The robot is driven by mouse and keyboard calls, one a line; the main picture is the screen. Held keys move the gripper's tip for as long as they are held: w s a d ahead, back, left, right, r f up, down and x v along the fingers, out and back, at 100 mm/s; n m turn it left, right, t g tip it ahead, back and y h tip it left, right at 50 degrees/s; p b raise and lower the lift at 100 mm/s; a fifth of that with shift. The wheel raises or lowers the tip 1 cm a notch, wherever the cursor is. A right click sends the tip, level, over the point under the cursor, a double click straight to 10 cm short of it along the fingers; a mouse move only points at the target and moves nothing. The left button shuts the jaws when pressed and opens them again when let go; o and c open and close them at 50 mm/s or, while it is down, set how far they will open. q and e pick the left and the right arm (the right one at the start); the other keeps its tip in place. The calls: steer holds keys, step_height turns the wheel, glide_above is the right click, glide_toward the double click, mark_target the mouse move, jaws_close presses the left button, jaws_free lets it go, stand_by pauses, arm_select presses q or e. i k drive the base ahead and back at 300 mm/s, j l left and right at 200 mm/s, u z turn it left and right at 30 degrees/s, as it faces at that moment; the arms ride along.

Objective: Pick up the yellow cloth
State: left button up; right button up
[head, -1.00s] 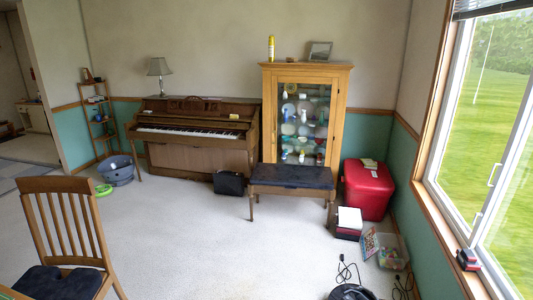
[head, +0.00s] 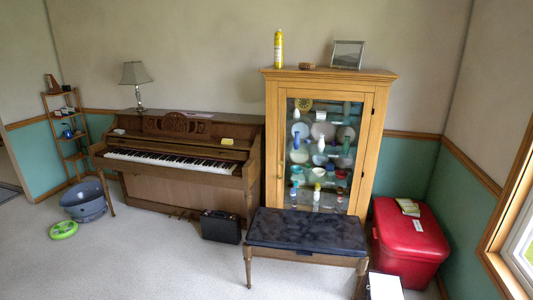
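A small flat yellow thing (head: 227,141), which looks like the yellow cloth, lies at the right end of the upright piano (head: 155,195), above the keyboard. It is too small to tell for sure that it is cloth. Nothing covers it. Neither of my grippers shows in the head view.
A dark-topped bench (head: 305,232) stands before the wooden glass cabinet (head: 383,130). A black case (head: 221,227) sits on the floor by the piano. A red box (head: 408,240) is at right, a grey tub (head: 84,203) and green disc (head: 63,230) at left.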

mark_target(229, 142)
steer(key=i+u, duration=0.15)
steer(key=i, duration=0.4)
steer(key=i+l+u, duration=0.15)
steer(key=i, duration=0.4)
steer(key=i+l+u, duration=0.15)
steer(key=i, duration=0.35)
steer(key=i+l+u, duration=0.15)
steer(key=i+l, duration=0.15)
steer(key=i, duration=0.25)
steer(key=i+j+u, duration=0.3)
steer(key=j, duration=0.2)
steer(key=i+j+u, duration=0.3)
steer(key=j, duration=0.15)
steer(key=i+j+u, duration=0.3)
steer(key=i+j, duration=0.2)
steer(key=i, duration=0.2)
steer(key=i+j+z, duration=0.1)
steer(key=i, duration=0.3)
steer(key=i+z, duration=0.2)
steer(key=z, duration=0.25)
steer(key=i+j+z, duration=0.15)
steer(key=z, duration=0.3)
steer(key=i+j+z, duration=0.15)
steer(key=z, duration=0.3)
steer(key=i+j, duration=0.05)
